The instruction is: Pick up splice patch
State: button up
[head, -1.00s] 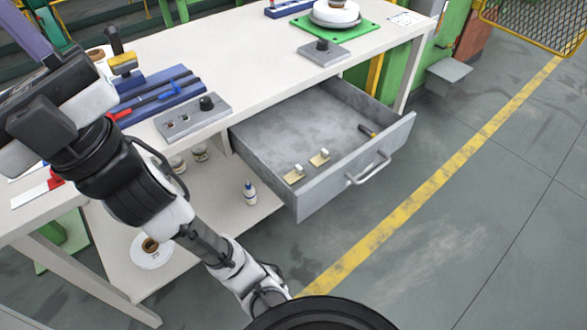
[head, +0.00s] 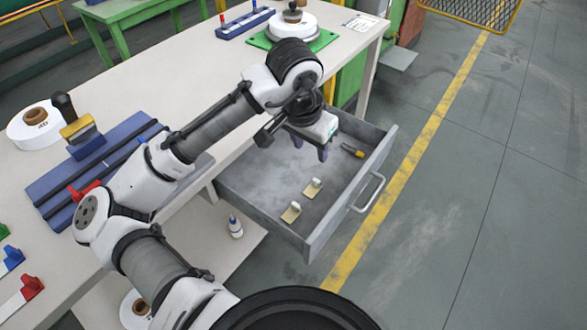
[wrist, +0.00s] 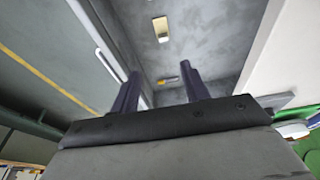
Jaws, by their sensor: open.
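Two small tan splice patches with upright white tabs lie on the floor of the open grey drawer (head: 262,170). In the head view, one patch (head: 291,213) is nearer and the other patch (head: 313,188) is farther back. One patch also shows in the wrist view (wrist: 161,29), above and beyond the fingertips. My gripper (head: 310,150) is open and empty, pointing down over the drawer's far part, apart from both patches. In the wrist view its two dark fingers (wrist: 160,74) stand apart.
A yellow-and-black tool (head: 352,151) lies in the drawer near my gripper. The drawer front has a bar handle (head: 368,193). The white table (head: 150,72) is beside the drawer, with a blue rack (head: 95,170) and a green plate (head: 262,42). The floor at right is clear.

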notch_tip(320, 180, down, 4)
jog(key=s+a+g+y, duration=0.2)
jog(key=a, duration=0.1)
send_over(296, 204)
jog(key=f, duration=0.6)
jog(key=shift+w+a, duration=0.15)
jog(key=shift+w, duration=0.05)
jog(key=shift+s+d+f+p, duration=0.1)
jog(key=shift+f+p, duration=0.2)
jog(key=shift+f, duration=1.3)
jog(key=shift+s+d+f+p, duration=0.1)
jog(key=shift+f+p, duration=0.15)
jog(key=shift+f, duration=1.35)
grip_shut()
